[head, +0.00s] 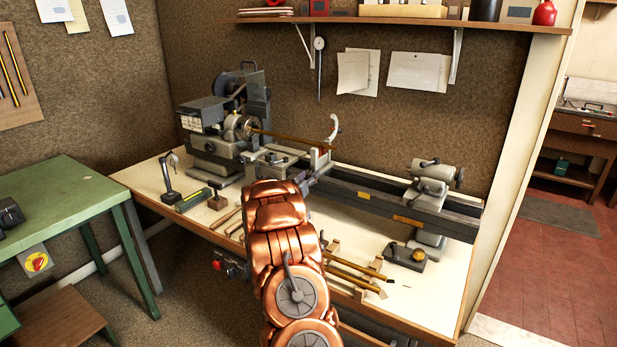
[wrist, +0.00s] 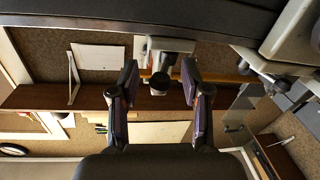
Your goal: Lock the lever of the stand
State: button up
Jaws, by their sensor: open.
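A pale stand (head: 320,158) sits on the lathe bed, with a thin brass rod (head: 290,136) running to it from the chuck. A curved pale arm with a red mark (head: 334,128) rises above it. In the wrist view, which is upside down, a pale grey part (wrist: 172,46) with a dark round knob (wrist: 159,86) appears between my fingers, and I take it to be this stand. My gripper (wrist: 159,72) is open, with a finger on each side of the knob and no visible contact.
The lathe headstock (head: 215,125) is at left and the tailstock (head: 432,185) at right along the bed. A small indicator stand (head: 170,175) is on the bench at left. Brass rods on wooden supports (head: 352,268) lie in front. A shelf (head: 400,22) runs above.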

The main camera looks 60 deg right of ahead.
grip_shut()
jog(key=shift+s+f+b, duration=0.1)
jog(key=shift+f+b, duration=0.05)
jog(key=shift+b, duration=0.65)
jog(key=shift+s+d+f+n+t+b, duration=0.15)
jog(key=shift+n+t+b, duration=0.35)
jog(key=shift+b, duration=0.5)
jog(key=shift+s+t+y+b, duration=0.1)
jog(key=shift+t+y+b, duration=0.3)
jog(key=shift+b, duration=0.55)
jog(key=shift+d+n+t+b, duration=0.1)
jog(key=shift+n+t+b, duration=0.2)
jog(key=shift+b, duration=0.1)
jog(key=shift+s+r+t+b, duration=0.1)
jog(key=shift+r+t+b, duration=0.2)
jog(key=shift+r+b, duration=0.1)
